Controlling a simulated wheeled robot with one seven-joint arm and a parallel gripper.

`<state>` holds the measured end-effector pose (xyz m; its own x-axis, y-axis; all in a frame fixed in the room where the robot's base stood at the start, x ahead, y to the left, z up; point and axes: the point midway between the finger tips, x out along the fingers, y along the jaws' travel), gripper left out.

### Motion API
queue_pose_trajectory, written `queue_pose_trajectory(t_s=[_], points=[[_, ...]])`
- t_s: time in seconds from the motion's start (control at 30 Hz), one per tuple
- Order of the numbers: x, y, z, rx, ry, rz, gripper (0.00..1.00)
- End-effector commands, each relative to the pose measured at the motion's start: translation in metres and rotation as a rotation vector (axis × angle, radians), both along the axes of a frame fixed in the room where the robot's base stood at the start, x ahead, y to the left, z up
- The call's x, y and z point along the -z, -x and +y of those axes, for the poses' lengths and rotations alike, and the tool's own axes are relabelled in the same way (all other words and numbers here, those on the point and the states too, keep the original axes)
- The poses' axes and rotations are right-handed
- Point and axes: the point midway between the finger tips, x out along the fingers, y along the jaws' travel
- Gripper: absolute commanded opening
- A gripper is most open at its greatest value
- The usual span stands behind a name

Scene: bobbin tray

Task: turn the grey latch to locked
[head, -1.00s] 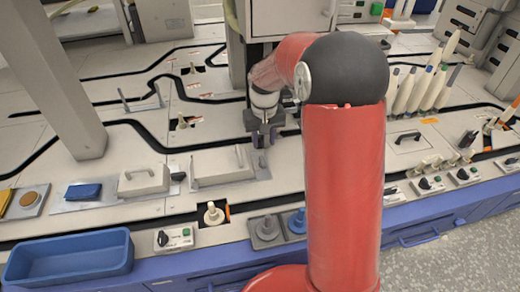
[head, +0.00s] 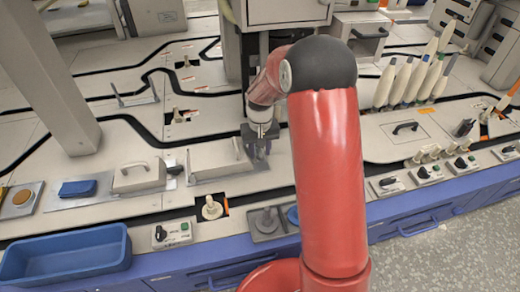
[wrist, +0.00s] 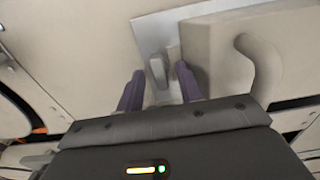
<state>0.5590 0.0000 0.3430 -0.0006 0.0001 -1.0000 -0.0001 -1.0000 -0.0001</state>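The grey latch (wrist: 157,72) is a short upright lever on a bright metal plate (wrist: 150,32), beside a cream box with a curved handle (wrist: 260,62) in the wrist view. My gripper (wrist: 159,68) is open, with its two dark fingers on either side of the latch's near end. I cannot tell whether either finger touches it; the right finger is close to the box wall. In the head view my gripper (head: 260,150) is at the right end of the cream box (head: 215,160), and it hides the latch there.
A second cream box with a handle (head: 138,178) stands to the left. A pale bobbin peg (head: 211,208) and a small switch box (head: 172,234) are in front. A blue tray (head: 65,258) is at the front left. Several tall bobbins (head: 405,82) stand at the right.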

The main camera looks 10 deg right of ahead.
Motion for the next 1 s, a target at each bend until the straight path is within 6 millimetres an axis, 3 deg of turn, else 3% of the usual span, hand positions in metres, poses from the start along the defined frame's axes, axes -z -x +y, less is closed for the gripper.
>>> queue_pose_trajectory(t_s=[0.07,0.37,0.73,1.0], points=[[-0.0003,0.0000,0.0000,0.000,0.000,0.000,0.36],[-0.0006,-0.0001,0.0000,0.000,0.000,0.000,0.00],[-0.0012,-0.0001,0.0001,0.041,0.001,0.000,0.00],[-0.0019,-0.0001,0.0004,0.207,0.001,0.000,0.00]])
